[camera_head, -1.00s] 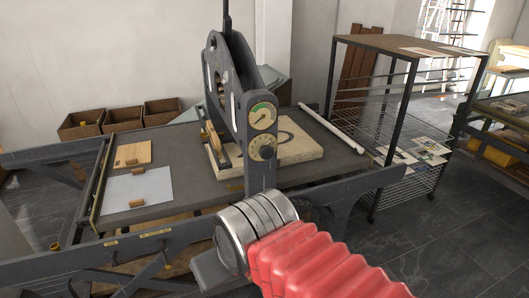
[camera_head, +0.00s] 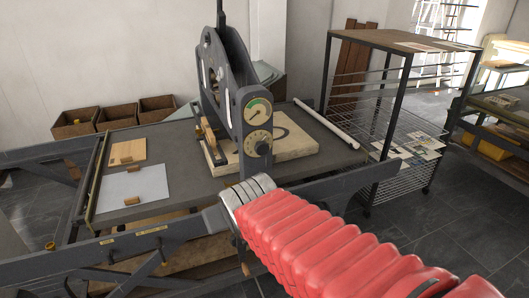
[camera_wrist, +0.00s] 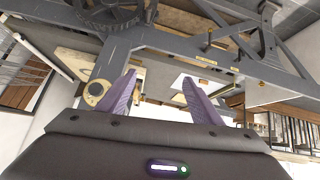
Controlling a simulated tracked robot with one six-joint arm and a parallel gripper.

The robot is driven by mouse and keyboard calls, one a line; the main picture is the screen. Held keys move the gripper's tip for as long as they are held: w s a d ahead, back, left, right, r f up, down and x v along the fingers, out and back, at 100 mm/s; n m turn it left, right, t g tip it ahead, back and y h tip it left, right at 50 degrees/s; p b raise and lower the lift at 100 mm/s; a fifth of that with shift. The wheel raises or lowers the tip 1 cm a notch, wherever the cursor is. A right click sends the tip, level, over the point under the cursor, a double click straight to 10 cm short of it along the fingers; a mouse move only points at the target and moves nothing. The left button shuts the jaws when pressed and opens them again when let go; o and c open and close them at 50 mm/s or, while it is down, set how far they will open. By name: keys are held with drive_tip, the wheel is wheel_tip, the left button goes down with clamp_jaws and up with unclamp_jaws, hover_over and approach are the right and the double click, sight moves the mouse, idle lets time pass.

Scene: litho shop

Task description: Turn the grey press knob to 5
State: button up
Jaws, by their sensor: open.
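The knob appears to the left of the gap, and no contact is visible. In the head view my red-sleeved arm reaches toward the press below the knob, and the fingers are hidden there.
The press bed (camera_head: 185,165) holds a pale sheet (camera_head: 133,187), a wooden block (camera_head: 128,151) and a pale slab (camera_head: 295,143). A wire rack (camera_head: 402,119) stands at the right.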

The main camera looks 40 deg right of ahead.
drive_tip(key=w+d+f+t, duration=0.1)
drive_tip(key=w+d+t, duration=0.2)
drive_tip(key=d, duration=0.4)
drive_tip(key=w+d+f+m+t+h, duration=0.1)
drive_tip(key=w+d+f+t, duration=0.1)
drive_tip(key=d, duration=0.6)
drive_tip(key=w+d+f+t+h, duration=0.1)
drive_tip(key=w+d+t, duration=0.2)
drive_tip(key=d, duration=0.4)
drive_tip(key=shift+w+d+f+t, duration=0.15)
drive_tip(key=shift+w+d+t, duration=0.15)
drive_tip(key=shift+t, duration=0.2)
drive_tip(key=shift+w, duration=0.1)
